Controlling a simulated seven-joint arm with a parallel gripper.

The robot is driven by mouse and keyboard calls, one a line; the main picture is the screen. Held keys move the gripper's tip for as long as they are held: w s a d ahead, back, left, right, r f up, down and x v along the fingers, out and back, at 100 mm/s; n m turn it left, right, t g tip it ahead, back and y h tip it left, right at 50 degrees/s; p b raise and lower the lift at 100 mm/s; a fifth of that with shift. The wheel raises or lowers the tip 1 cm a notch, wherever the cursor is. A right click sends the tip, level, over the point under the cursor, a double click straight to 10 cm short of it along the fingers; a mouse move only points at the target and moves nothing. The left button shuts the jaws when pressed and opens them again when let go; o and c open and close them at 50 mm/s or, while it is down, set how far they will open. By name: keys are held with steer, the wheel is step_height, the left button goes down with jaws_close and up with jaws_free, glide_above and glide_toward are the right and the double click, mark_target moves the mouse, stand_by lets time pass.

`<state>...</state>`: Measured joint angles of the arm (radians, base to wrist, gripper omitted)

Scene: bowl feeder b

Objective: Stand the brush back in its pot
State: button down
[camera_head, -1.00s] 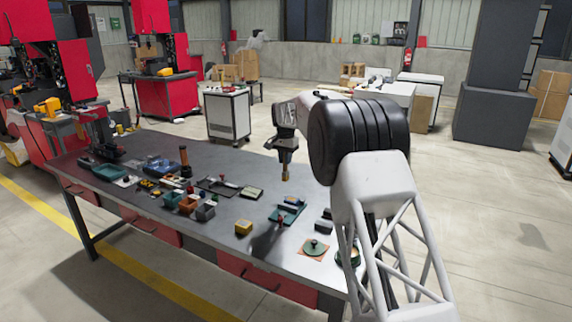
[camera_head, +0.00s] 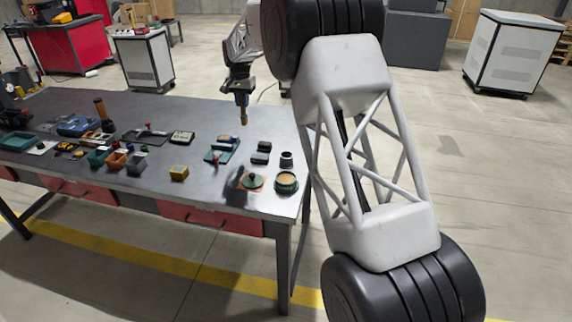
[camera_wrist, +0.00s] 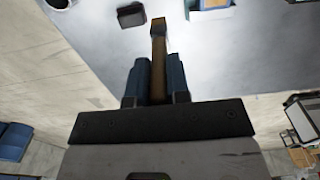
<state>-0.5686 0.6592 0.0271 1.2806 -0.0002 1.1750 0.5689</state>
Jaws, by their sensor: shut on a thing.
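My gripper (camera_head: 242,98) is shut on the brush (camera_head: 243,119) and holds it above the right part of the workbench. In the wrist view the brush (camera_wrist: 158,60) is a brown stick between my two blue fingers (camera_wrist: 158,82), pointing away from the palm. Its far end is clear of anything. A small dark round cup (camera_head: 286,159), which looks like the pot, stands upright near the bench's right edge. It also shows, cut off, at the top left of the wrist view (camera_wrist: 61,4). The brush is apart from it.
Near the cup are dark blocks (camera_head: 261,158), a round green-rimmed tin (camera_head: 286,188), a green lid on an orange mat (camera_head: 253,181) and a teal tray (camera_head: 219,156). A yellow box (camera_head: 179,173) stands left. The bench's right end drops off beside the cup.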

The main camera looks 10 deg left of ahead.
steer(key=s+d+f, duration=0.1)
steer(key=s+d, duration=0.1)
steer(key=d, duration=0.7)
steer(key=s+d, duration=0.3)
steer(key=d, duration=0.5)
steer(key=shift+s+d+f, duration=0.15)
steer(key=shift+d+f, duration=0.25)
step_height(320, 180, down, 6)
steer(key=shift+f, duration=0.15)
steer(key=shift+f, duration=1.85)
steer(key=shift+f, duration=0.1)
steer(key=c, duration=1.1)
jaws_free()
